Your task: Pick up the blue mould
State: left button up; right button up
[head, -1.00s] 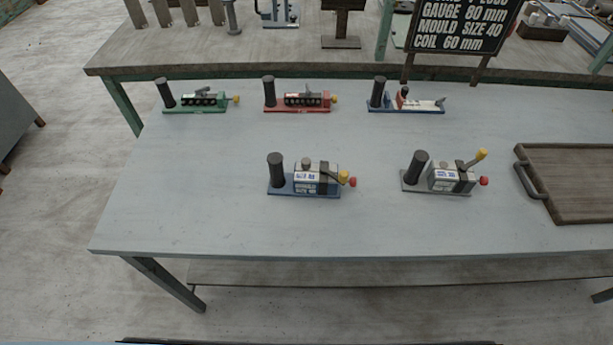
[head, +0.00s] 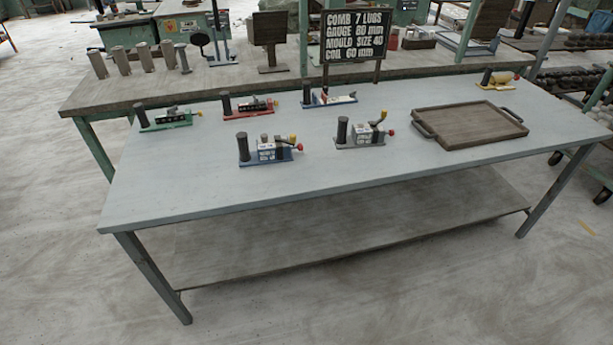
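A device with a blue base (head: 268,161) stands near the middle of the grey table, toward its front. It carries a dark upright cylinder at its left end, a grey block with a white label, and yellow and red knobs at its right. A second blue-based device (head: 335,101), with a pale top and a dark cylinder, stands behind it at the back edge. Lettering on the blocks is too small to read. Neither of my grippers is in view.
A sign (head: 354,37) stands behind. The table's front left is clear.

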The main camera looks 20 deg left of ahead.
aim_at(269, 151)
jog(key=u, duration=0.5)
jog(key=i, duration=0.5)
jog(key=u, duration=0.55)
